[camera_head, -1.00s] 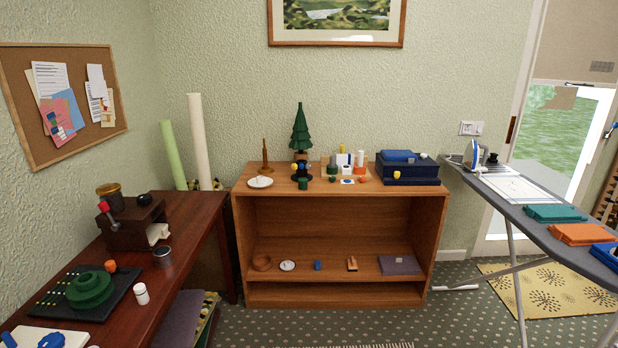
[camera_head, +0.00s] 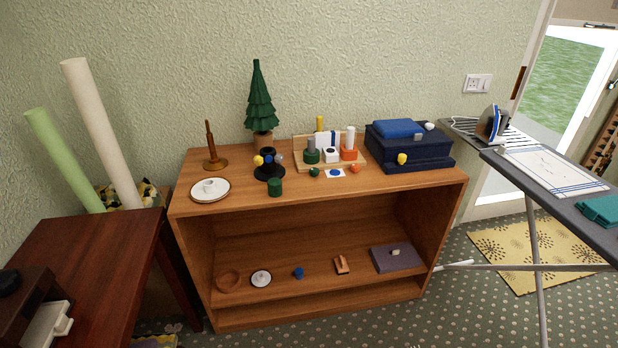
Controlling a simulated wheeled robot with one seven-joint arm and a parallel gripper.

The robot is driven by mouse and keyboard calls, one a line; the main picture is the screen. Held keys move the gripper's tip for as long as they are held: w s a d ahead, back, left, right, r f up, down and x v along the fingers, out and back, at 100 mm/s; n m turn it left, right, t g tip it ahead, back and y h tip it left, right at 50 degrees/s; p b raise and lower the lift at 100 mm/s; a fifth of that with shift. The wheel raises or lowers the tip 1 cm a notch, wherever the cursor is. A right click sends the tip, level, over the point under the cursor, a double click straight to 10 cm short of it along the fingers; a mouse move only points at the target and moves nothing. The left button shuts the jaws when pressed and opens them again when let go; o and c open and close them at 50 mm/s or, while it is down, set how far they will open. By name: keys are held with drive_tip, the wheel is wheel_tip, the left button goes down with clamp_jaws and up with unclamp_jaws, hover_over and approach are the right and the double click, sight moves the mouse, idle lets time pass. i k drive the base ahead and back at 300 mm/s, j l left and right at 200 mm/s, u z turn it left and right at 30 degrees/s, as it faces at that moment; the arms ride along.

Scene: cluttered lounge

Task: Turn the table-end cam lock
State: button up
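No part clearly shows as a cam lock at this size. A dark red-brown table (camera_head: 85,255) is at the lower left, partly cut off. A dark brown box (camera_head: 22,296) stands on it with a whitish piece (camera_head: 48,325) at its front. A wooden shelf unit (camera_head: 320,192) stands in the middle. On its right end a navy case (camera_head: 428,150) has a yellow knob (camera_head: 402,158) on its front. On its lower shelf a purple-grey plate (camera_head: 385,263) bears a small pale knob (camera_head: 395,252). My gripper is not in view.
The shelf top holds a small tree (camera_head: 261,100), a white plate (camera_head: 210,196), a black stand (camera_head: 269,172) and a wooden peg board (camera_head: 303,165). An ironing board (camera_head: 580,207) with an iron (camera_head: 492,124) stands at right. Patterned floor is free before the shelf unit.

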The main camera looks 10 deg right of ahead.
sight(314, 171)
drive_tip(key=i+j+z, duration=0.1)
drive_tip(key=i+z, duration=0.2)
drive_tip(key=i, duration=0.25)
drive_tip(key=i+j+z, duration=0.3)
drive_tip(key=i, duration=0.2)
